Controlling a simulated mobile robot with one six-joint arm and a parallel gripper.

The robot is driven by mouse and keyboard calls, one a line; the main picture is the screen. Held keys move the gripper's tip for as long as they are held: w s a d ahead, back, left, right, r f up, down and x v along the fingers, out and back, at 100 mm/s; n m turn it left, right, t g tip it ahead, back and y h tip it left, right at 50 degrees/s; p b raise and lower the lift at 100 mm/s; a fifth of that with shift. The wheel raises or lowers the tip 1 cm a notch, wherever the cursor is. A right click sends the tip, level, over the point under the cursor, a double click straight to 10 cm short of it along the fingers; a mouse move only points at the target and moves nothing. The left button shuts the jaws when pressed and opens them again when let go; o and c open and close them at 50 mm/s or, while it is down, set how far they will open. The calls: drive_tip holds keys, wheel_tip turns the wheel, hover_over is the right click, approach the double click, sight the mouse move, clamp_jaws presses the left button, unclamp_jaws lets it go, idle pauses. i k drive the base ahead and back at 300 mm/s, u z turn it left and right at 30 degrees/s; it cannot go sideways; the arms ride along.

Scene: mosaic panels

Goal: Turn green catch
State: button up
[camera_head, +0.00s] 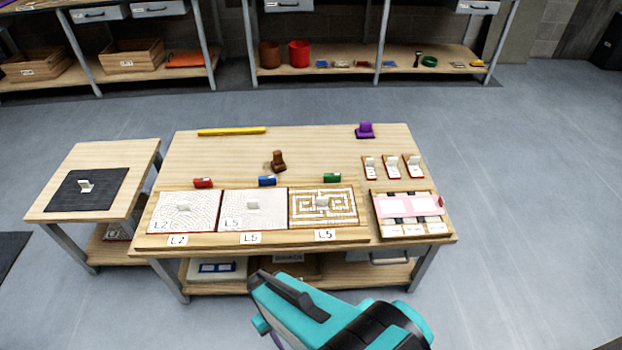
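The green catch (332,177) is a small block with a pale mark on it. It sits on the table at the back edge of the right-hand mosaic panel (348,218), which has a brown and white maze pattern and an L5 label in front. A blue catch (267,181) and a red catch (203,183) sit behind the middle panel (270,222) and the left panel (180,222). My teal arm shows at the bottom centre, in front of the table and well short of the green catch.
On the table (225,160) are a brown stamp-like piece (278,161), a purple piece (365,131), a yellow bar (232,131), several small white-handled tiles (392,167) and a pink-and-white tray (410,206). A side table (90,160) stands left. Open floor lies right.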

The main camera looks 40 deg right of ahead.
sight(328, 177)
drive_tip(key=u, duration=0.9)
drive_tip(key=k, duration=1.45)
drive_tip(key=z, duration=0.35)
drive_tip(key=i, duration=1.05)
drive_tip(key=u, duration=0.1)
